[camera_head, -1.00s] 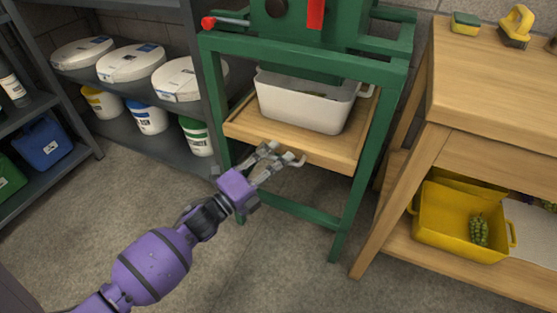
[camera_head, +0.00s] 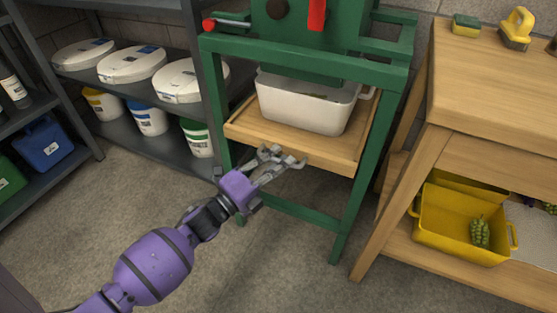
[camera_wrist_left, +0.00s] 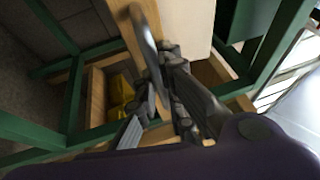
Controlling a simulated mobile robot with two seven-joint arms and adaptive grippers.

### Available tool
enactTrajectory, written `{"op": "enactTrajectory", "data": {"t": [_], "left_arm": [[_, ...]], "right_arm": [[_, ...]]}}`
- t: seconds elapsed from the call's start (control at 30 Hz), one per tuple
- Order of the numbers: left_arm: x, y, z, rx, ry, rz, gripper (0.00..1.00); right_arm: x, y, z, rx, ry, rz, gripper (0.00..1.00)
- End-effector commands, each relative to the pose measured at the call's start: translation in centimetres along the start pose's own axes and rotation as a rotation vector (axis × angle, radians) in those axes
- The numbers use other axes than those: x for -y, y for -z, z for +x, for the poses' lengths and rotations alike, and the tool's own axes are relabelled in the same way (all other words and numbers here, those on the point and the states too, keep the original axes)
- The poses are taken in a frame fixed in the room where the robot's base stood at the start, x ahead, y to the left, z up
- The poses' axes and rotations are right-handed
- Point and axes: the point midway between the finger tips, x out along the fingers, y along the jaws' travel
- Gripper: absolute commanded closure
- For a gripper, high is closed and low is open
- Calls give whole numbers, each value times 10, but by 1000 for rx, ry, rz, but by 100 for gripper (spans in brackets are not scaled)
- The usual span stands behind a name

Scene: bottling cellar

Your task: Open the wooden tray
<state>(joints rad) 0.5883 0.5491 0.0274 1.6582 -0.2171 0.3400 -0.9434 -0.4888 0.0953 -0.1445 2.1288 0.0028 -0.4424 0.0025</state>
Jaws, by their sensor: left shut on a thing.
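The wooden tray (camera_head: 335,158) sits inside the green frame, with its front edge facing me. A white tub (camera_head: 302,105) stands on it. My left gripper (camera_head: 285,158) is at the tray's front and is shut on the tray's handle. In the left wrist view the grey curved handle (camera_wrist_left: 146,42) runs to between the fingers (camera_wrist_left: 170,85). The fingers hide most of the handle in the head view. My right gripper is in neither view.
The green frame's legs (camera_head: 350,205) stand on both sides of the tray, with a low crossbar between them. A wooden bench (camera_head: 490,90) with a yellow crate (camera_head: 455,243) is at right. Shelves with buckets (camera_head: 148,118) are at left. The floor in front is clear.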

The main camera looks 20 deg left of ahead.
Motion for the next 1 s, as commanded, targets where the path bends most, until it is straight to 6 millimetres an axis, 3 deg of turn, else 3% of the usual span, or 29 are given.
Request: {"op": "enactTrajectory", "data": {"t": [0.23,0.37,0.57,1.0], "left_arm": [[0,2,-8,2,-6,7,100],[4,9,-24,3,-7,7,100],[14,25,-65,4,-8,7,100],[36,71,-177,6,-9,8,100]], "right_arm": [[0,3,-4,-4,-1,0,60],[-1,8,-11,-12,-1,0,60],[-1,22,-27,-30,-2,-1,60],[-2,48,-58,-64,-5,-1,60]]}}
